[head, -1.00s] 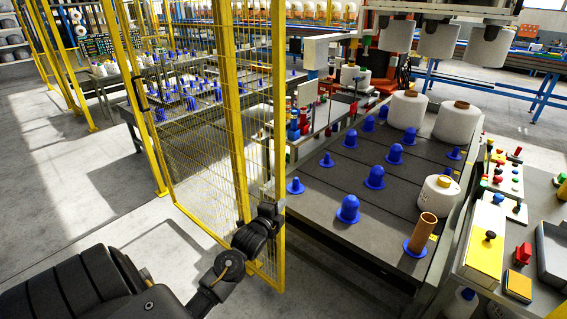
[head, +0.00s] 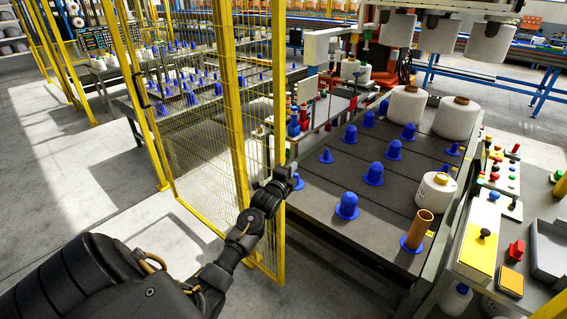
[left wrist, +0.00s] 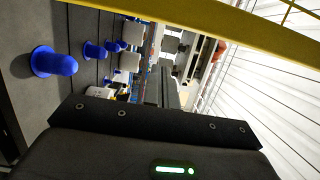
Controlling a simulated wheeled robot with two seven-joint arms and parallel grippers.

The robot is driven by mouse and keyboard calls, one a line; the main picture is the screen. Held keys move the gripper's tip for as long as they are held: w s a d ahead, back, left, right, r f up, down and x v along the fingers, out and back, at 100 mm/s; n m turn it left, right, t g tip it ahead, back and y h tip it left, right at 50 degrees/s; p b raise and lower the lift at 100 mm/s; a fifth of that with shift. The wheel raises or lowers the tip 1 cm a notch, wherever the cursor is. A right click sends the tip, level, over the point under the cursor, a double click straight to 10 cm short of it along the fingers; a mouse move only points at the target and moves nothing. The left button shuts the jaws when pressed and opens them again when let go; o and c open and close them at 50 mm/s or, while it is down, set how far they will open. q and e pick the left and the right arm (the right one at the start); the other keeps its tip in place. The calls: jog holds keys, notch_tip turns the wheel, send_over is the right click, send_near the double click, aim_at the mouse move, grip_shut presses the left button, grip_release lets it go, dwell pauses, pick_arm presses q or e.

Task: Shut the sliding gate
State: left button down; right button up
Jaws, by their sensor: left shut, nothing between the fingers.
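The sliding gate appears as a tall yellow-framed wire-mesh panel (head: 200,130) left of centre in the head view. A black handle (head: 140,92) is on its left upright. A yellow upright (head: 279,110) stands at the right end of the fencing. My left gripper (head: 294,176) is shut and empty, just right of that upright, low on it. I cannot tell whether they touch. In the left wrist view a yellow bar (left wrist: 235,28) crosses the top, with mesh to its right; the gripper's dark body fills the bottom. My right gripper is out of view.
A dark table (head: 330,205) with blue bobbin holders (head: 346,206) and white yarn bobbins (head: 406,104) stands just right of the gripper. A brown tube (head: 418,230) stands at its near corner. A control panel (head: 482,235) is at right. Floor (head: 110,205) left of the mesh is clear.

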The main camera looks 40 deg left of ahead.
pick_arm(q)
jog(key=a+p, duration=0.1)
jog(key=a, duration=0.3)
jog(key=shift+s, duration=0.15)
jog(key=shift+d, duration=0.1)
